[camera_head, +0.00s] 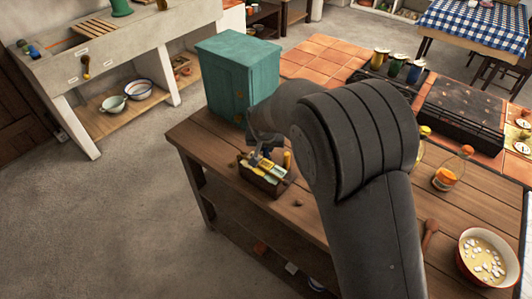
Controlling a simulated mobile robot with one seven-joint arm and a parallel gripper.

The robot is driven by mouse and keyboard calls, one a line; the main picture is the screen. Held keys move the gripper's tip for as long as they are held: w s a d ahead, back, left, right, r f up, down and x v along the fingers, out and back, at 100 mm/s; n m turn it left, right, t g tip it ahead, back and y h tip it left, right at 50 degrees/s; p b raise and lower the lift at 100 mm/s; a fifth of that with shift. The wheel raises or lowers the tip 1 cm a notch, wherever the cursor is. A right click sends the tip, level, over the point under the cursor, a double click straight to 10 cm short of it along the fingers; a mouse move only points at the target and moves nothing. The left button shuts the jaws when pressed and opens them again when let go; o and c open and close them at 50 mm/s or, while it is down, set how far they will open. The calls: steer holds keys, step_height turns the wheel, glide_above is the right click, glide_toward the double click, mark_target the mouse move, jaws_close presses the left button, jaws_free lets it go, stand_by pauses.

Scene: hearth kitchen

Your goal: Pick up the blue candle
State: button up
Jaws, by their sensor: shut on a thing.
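A small dark wooden box (263,182) stands on the wooden worktop, left of my arm. It holds several small yellow, pale and greenish things (268,168). My gripper (262,158) points down at the back left part of the box, at its contents. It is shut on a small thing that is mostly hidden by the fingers. I cannot make out a blue candle for certain at this size. My dark arm covers the middle of the worktop.
A teal cabinet (238,70) stands on the worktop close behind the box. Jars (450,172), a wooden spoon (429,235) and a bowl with white bits (485,258) are at the right. A black stove top (462,110) lies behind. The worktop's left front edge is near the box.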

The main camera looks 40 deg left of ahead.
jaws_close()
steer(key=shift+r, duration=0.1)
